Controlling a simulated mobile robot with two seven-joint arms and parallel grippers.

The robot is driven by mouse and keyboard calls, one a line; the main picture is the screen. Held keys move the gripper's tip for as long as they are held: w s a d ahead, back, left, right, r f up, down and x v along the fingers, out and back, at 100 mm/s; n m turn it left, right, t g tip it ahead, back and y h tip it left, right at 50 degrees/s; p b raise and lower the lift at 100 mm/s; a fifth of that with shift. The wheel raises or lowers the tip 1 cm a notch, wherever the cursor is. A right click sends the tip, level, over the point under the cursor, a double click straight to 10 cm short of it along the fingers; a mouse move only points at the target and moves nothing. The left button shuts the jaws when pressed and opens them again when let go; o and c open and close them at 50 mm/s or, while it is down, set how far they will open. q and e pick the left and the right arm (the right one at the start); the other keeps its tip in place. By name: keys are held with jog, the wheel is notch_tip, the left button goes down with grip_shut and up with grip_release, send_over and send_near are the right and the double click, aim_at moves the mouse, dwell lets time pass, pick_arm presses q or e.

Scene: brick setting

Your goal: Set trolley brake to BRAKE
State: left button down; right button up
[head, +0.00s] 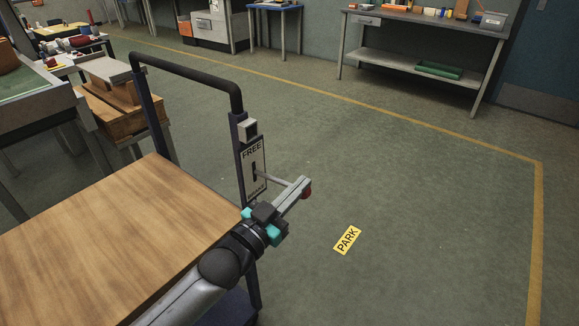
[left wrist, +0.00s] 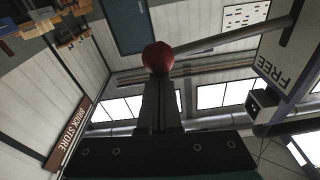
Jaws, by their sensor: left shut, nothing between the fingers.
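The trolley has a wooden deck (head: 130,230) and a black handle frame (head: 190,72). A brake plate on its right post (head: 254,165) reads FREE at the top; the lower lettering is too small to read surely. It also shows in the left wrist view (left wrist: 285,60). A grey lever (head: 275,179) sticks out from the plate's slot and ends in a red knob (head: 307,191). The knob (left wrist: 158,57) and rod (left wrist: 225,40) show in the left wrist view. My left gripper (head: 301,186) is shut and empty, its tips at the knob; contact is unclear. My right gripper is out of view.
A yellow PARK sign (head: 347,240) lies on the floor right of the trolley. Open floor spreads to the yellow line (head: 400,117). A workbench (head: 425,22) stands at the back wall, and wooden-topped furniture (head: 110,105) stands left of the trolley.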

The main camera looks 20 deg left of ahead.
pick_arm(q)
notch_tip(320, 180, down, 8)
jog(key=m+h+b, duration=0.1)
jog(key=m+b, duration=0.1)
jog(key=m, duration=0.5)
jog(key=shift+m+g, duration=0.4)
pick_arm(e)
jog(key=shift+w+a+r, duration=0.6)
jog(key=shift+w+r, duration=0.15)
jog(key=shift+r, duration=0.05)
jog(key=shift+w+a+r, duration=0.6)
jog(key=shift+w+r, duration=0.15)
pick_arm(q)
jog(key=shift+f, duration=0.15)
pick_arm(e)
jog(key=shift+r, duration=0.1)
